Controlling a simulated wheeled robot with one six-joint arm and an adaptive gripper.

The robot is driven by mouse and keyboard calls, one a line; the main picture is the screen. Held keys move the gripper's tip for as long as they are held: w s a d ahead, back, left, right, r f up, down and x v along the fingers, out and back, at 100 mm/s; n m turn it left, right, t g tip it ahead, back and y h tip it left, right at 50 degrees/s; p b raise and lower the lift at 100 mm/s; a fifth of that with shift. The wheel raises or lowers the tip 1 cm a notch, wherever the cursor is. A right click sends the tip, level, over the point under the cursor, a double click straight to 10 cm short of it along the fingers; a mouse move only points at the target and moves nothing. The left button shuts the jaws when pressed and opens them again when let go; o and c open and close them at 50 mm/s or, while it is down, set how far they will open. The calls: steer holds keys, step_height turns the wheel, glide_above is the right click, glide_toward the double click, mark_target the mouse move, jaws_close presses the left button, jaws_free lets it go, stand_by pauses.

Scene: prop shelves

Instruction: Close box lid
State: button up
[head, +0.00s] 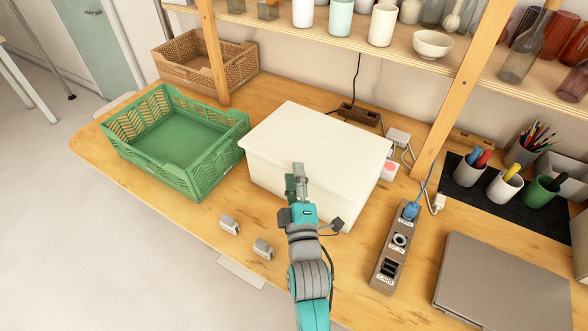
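A white box (300,190) stands in the middle of the wooden table. Its white lid (318,140) lies flat across the top, and no opening into the box shows. My gripper (296,176) is at the front side of the box, with its fingertips over the front wall near the lid's front edge. Its two fingers are together, with no gap showing and nothing between them. Whether the fingertips touch the box or lid cannot be told from this view.
A green crate (181,187) stands left of the box, with a brown basket (180,82) behind it. Two small grey pieces lie in front. A power strip (396,250) and closed laptop (505,285) are right. A shelf (340,30) with vessels hangs behind.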

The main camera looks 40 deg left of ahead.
steer(key=v, duration=0.9)
steer(key=shift+d, duration=0.2)
steer(key=shift+s+d+f, duration=0.1)
steer(key=shift+f, duration=0.15)
